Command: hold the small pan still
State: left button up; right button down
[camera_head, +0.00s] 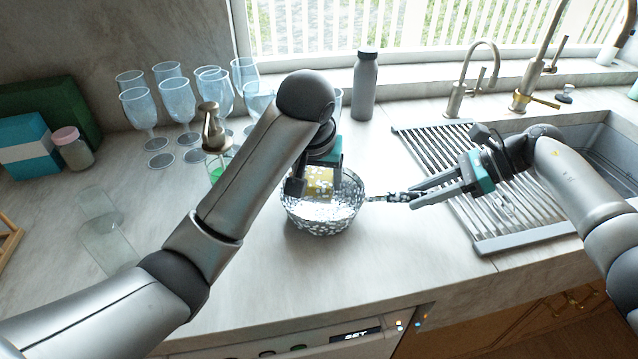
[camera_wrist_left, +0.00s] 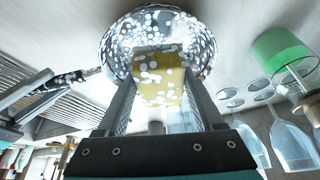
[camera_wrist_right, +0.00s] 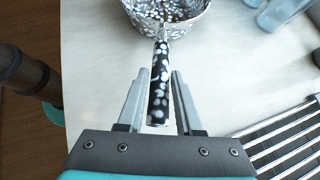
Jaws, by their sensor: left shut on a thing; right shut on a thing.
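The small pan (camera_head: 318,222) is speckled black and white and stands upright on the counter, its handle (camera_head: 385,197) pointing right. My right gripper (camera_head: 414,196) is shut on the end of that handle, and the right wrist view shows the handle (camera_wrist_right: 158,85) between its fingers (camera_wrist_right: 160,76). My left gripper (camera_head: 318,184) reaches down into the pan from above and is shut on a yellow sponge (camera_head: 319,180) dotted with white specks. The left wrist view shows the sponge (camera_wrist_left: 158,85) against the pan's speckled inside (camera_wrist_left: 150,28). The sponge hides part of the pan's bottom.
A slatted drying rack (camera_head: 478,225) lies beside the sink (camera_head: 590,140) at right. Several glasses (camera_head: 140,108), a soap dispenser (camera_head: 212,130) and a grey bottle (camera_head: 365,85) stand behind. A clear glass (camera_head: 105,240) lies at left. The front counter is bare.

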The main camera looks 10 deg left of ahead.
dwell(0.3)
jog(key=shift+c, duration=2.4)
grip_release()
jog(key=v, duration=1.2)
jog(key=shift+r, duration=0.15)
jog(key=shift+r, duration=2.9)
pick_arm(q)
jog(key=shift+s, duration=0.1)
